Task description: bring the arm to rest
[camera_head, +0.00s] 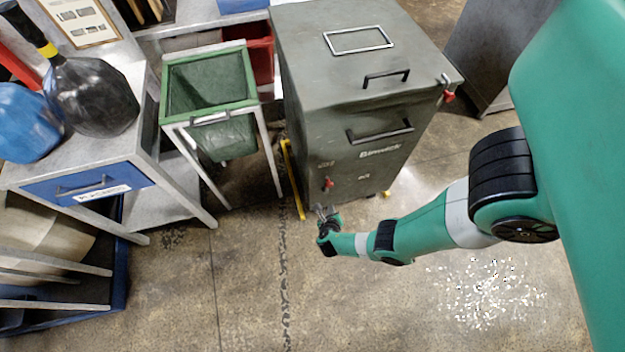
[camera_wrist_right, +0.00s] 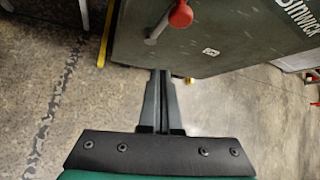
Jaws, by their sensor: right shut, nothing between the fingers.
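My right arm, green with black joints, reaches in from the right in the head view. Its gripper (camera_head: 326,213) is low in front of the grey-green waste compactor (camera_head: 330,110), near its lower front edge. In the right wrist view the gripper (camera_wrist_right: 162,75) has its two fingers together with nothing between them. The compactor front (camera_wrist_right: 225,40) is just beyond the fingertips there, with a red-knobbed lever (camera_wrist_right: 180,15) above them. I cannot tell whether the fingertips touch the compactor. My left gripper is not in view.
A green-framed bin (camera_head: 210,90) stands left of the compactor. A workbench with a blue drawer (camera_head: 88,186) and dark and blue bags is at the left. A yellow floor bar (camera_head: 292,180) lies by the compactor.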

